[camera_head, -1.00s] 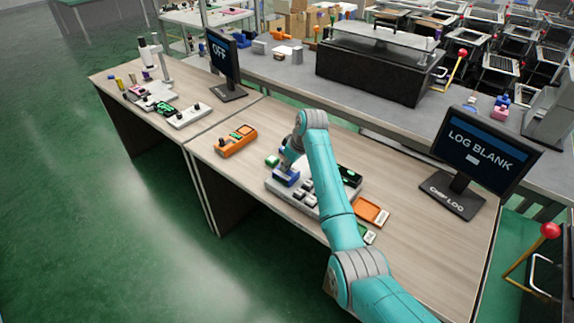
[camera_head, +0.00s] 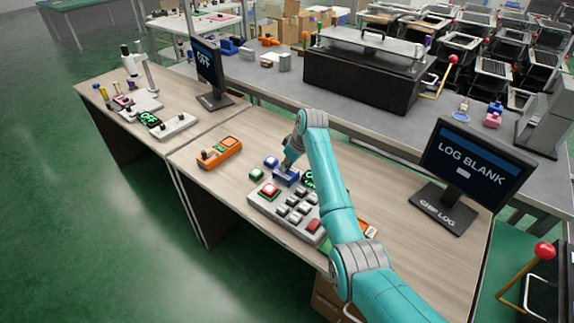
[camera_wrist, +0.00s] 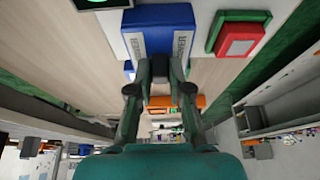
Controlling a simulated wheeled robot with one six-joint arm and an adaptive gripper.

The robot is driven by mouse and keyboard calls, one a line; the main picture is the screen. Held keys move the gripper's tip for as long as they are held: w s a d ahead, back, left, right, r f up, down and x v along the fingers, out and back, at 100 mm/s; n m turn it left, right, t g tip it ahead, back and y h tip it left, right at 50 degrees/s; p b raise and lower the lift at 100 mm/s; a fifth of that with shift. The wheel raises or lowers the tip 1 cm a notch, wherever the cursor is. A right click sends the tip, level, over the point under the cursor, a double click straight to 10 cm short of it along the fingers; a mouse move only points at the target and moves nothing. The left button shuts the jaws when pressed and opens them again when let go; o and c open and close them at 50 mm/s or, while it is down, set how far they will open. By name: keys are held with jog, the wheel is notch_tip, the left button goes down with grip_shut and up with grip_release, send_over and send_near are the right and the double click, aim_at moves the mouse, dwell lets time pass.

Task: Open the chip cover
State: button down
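The blue chip cover (camera_head: 286,178) is beside the red pad (camera_head: 269,190) on the light grey button panel (camera_head: 257,203). The exact contact is partly hidden.
An orange device (camera_head: 220,152) is to the left. The chip log monitor (camera_head: 470,165) reads LOG BLANK at the right; another monitor (camera_head: 208,72) reads OFF. Bare tabletop lies left of the panel.

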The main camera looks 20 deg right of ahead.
jog(key=c, duration=1.1)
grip_release()
jog(key=shift+w+d, duration=0.15)
jog(key=shift+d, duration=0.1)
jog(key=v, duration=1.2)
